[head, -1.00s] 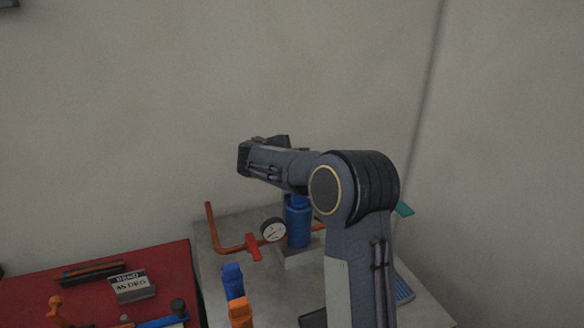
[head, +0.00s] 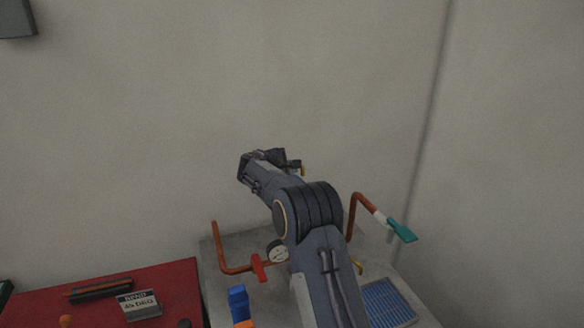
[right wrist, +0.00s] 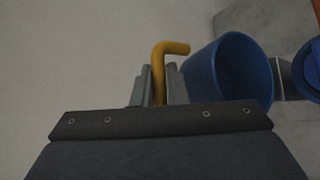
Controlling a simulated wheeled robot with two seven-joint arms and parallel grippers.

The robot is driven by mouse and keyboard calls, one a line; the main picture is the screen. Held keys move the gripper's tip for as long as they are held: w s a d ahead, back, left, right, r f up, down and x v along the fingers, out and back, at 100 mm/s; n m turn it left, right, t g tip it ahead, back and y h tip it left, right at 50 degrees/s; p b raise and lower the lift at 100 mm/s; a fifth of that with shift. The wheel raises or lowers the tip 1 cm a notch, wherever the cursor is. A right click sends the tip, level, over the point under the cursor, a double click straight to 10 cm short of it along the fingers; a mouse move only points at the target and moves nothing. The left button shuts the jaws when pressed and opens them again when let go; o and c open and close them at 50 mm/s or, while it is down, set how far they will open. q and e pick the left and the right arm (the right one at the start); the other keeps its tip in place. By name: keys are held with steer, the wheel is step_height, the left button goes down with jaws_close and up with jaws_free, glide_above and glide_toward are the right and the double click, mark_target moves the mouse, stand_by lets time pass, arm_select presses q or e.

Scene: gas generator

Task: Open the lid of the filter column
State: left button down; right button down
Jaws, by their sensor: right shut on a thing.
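My right gripper (head: 294,164) is raised above the grey stand in the head view. In the right wrist view its fingers (right wrist: 160,85) are shut on a bent yellow handle (right wrist: 172,49), whose top end sticks out beyond them. A yellow bit also shows by the fingertips in the head view (head: 303,171). A blue round column, seemingly with an open hollow end (right wrist: 235,72), is right of the fingers in the right wrist view, apart from the handle. My right arm hides the column in the head view. Whether a lid hangs from the handle cannot be told. My left gripper is not in view.
A pressure gauge (head: 278,252), a red valve handle (head: 259,268) and a copper pipe (head: 219,246) are left of my arm. A teal-handled valve (head: 402,230) is on the right. A red table (head: 60,310) is at left. Walls stand behind and right.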

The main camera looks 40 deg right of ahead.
steer(key=shift+w, duration=0.1)
stand_by(0.3)
steer(key=c, duration=1.7)
jaws_free()
steer(key=shift+c, duration=0.2)
steer(key=b+v, duration=0.2)
steer(key=v, duration=0.6)
steer(key=shift+b, duration=0.35)
steer(key=shift+f, duration=0.1)
